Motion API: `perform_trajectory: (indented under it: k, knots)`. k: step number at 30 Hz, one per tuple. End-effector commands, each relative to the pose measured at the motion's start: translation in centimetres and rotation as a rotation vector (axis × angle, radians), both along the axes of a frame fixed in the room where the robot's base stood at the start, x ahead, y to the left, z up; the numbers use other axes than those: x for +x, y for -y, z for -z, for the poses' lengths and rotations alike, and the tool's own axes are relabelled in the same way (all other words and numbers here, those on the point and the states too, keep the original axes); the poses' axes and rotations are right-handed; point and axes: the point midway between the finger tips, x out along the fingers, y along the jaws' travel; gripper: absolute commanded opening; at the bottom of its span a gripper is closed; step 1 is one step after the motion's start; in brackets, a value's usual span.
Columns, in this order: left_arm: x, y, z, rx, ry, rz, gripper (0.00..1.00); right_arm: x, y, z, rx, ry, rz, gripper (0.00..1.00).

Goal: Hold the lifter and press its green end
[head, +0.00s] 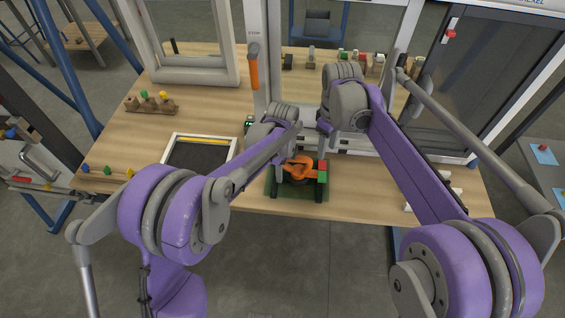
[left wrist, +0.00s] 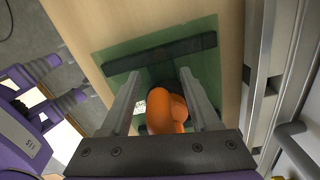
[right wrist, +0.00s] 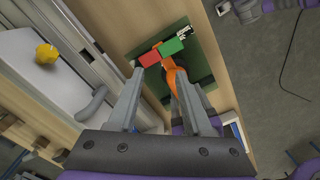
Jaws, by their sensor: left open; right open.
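The lifter (head: 297,170) is an orange piece on a dark frame over a green mat (head: 285,190) near the table's front edge. A green block (head: 322,165) and a red block show at its right end. In the left wrist view the orange part (left wrist: 166,112) lies between the spread fingers of my open left gripper (left wrist: 158,74); contact cannot be told. In the right wrist view the green end (right wrist: 171,46) and red end (right wrist: 149,58) lie just beyond the tips of my open right gripper (right wrist: 158,72). My arms partly hide the lifter in the head view.
A black panel with a white frame (head: 172,150) lies left of the lifter. A grey window frame (head: 192,45) stands behind it. Small blocks (head: 150,103) sit at the left. An upright post with an orange handle (head: 253,75) and a metal frame stand behind the lifter.

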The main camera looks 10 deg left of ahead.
Motion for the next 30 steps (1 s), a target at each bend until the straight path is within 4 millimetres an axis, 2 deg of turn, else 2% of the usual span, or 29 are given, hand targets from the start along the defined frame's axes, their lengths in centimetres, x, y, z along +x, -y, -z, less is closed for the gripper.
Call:
perform_trajectory:
  k: [7, 8, 18, 30]
  knots:
    - [0.00, -0.01, 0.09, 0.000, 0.000, 0.000, 0.63, 0.00, 0.00, 0.00, 0.000, 0.000, 0.000, 0.50]
    - [0.00, -0.01, 0.09, 0.000, 0.000, 0.000, 0.59, 0.00, 0.00, 0.00, 0.000, 0.000, 0.000, 0.50]
    - [0.00, 0.00, 0.07, 0.000, 0.000, 0.000, 0.00, 0.00, 0.00, 0.00, 0.000, 0.000, 0.000, 0.50]
    - [0.00, 0.01, 0.06, 0.000, 0.000, 0.000, 0.00, 0.00, 0.00, 0.00, 0.000, 0.000, 0.000, 0.50]
